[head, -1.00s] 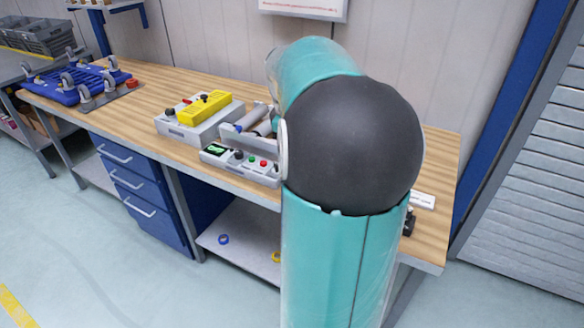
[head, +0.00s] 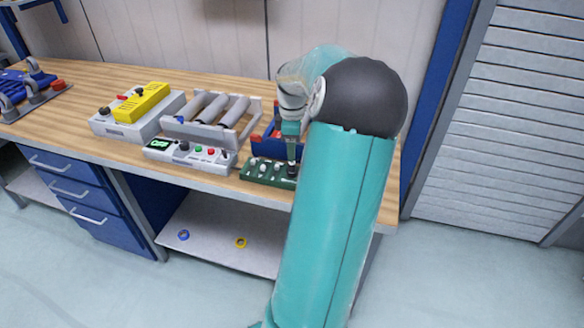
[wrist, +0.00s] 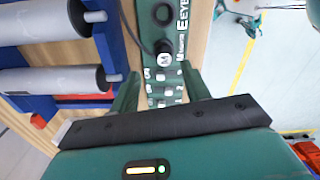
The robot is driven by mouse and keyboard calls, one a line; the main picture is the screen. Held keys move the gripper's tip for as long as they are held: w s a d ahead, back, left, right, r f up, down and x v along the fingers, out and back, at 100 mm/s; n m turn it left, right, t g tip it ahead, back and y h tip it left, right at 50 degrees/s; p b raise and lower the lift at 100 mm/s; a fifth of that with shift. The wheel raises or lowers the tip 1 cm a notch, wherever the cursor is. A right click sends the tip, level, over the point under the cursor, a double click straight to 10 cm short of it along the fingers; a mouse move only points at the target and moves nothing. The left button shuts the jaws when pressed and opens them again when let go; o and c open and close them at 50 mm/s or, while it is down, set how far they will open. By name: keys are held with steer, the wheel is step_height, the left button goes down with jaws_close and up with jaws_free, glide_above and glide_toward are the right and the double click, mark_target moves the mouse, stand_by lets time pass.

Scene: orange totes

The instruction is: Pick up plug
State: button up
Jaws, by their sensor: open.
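A black round plug (wrist: 163,47) with a thin dark cable sits on the green panel (wrist: 171,13) in the wrist view. In the head view the green box (head: 254,178) stands at the table's front edge, with a dark knob-like piece (head: 291,168) at its right end, perhaps the plug. My gripper (wrist: 160,72) is open, its two green fingers apart on either side of the panel, with the plug just beyond the fingertips. In the head view my gripper (head: 291,150) points down over the box's right end. Whether it touches anything there is hard to tell.
Left of the green box stand a grey control box (head: 190,152), a rack of grey rollers (head: 208,106) and a grey unit with a yellow block (head: 142,102). A blue holder with red parts (head: 272,136) sits behind the green box. Wood table (head: 88,84) shows between things.

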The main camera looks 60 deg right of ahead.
mark_target(292, 169)
steer(key=f, duration=0.5)
steer(key=shift+s+a+f, duration=0.1)
steer(key=shift+a, duration=0.25)
steer(key=shift+c, duration=0.2)
jaws_close()
